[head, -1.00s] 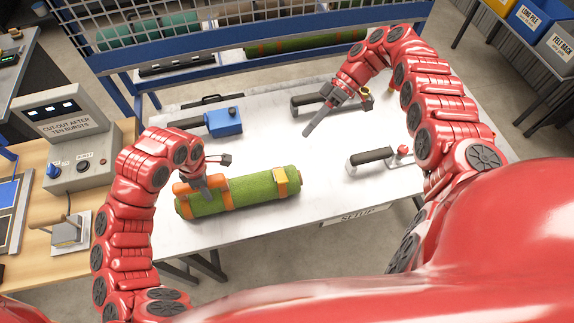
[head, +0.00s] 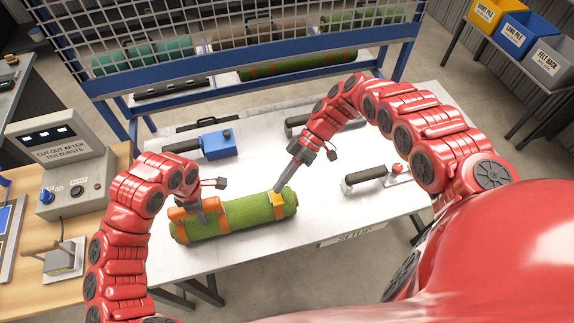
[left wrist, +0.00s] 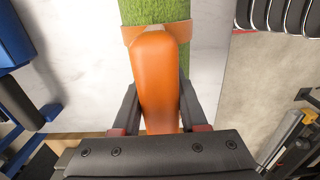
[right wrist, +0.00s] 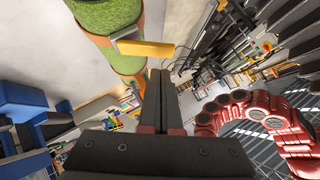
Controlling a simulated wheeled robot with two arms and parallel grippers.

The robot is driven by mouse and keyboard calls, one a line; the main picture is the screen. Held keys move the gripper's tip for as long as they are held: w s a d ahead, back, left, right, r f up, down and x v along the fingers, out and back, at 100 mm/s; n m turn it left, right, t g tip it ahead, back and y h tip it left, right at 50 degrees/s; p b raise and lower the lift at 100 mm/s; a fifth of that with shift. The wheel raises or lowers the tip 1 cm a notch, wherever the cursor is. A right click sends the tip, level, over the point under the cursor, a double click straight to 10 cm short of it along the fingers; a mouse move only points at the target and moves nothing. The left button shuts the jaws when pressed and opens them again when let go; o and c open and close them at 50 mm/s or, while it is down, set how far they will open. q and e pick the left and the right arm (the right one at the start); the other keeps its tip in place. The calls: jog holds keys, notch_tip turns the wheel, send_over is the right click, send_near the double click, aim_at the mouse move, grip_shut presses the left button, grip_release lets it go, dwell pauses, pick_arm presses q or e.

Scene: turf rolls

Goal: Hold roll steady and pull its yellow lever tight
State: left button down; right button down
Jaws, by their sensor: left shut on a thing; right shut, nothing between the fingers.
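The green turf roll (head: 240,214) lies on the white table, with orange straps around it. It also shows in the left wrist view (left wrist: 155,10) and in the right wrist view (right wrist: 97,15). My left gripper (head: 203,214) is shut on the orange handle (left wrist: 156,75) at the roll's left end. The yellow lever (head: 277,198) sits on the strap near the right end. In the right wrist view the lever (right wrist: 146,48) sticks out just beyond my fingertips. My right gripper (head: 277,189) is shut and empty, close beside the lever; contact cannot be told.
A blue-headed tool (head: 217,144) lies behind the roll. A black-handled tool with a red knob (head: 372,175) lies to the right. A grey control box (head: 65,165) stands at the left. A blue mesh rack (head: 240,75) closes off the back.

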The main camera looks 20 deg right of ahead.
aim_at(279, 200)
jog(key=shift+s+f, duration=0.5)
jog(key=shift+f, duration=0.35)
jog(key=shift+s+f, duration=0.55)
jog(key=shift+s, duration=0.05)
jog(key=shift+w, duration=0.1)
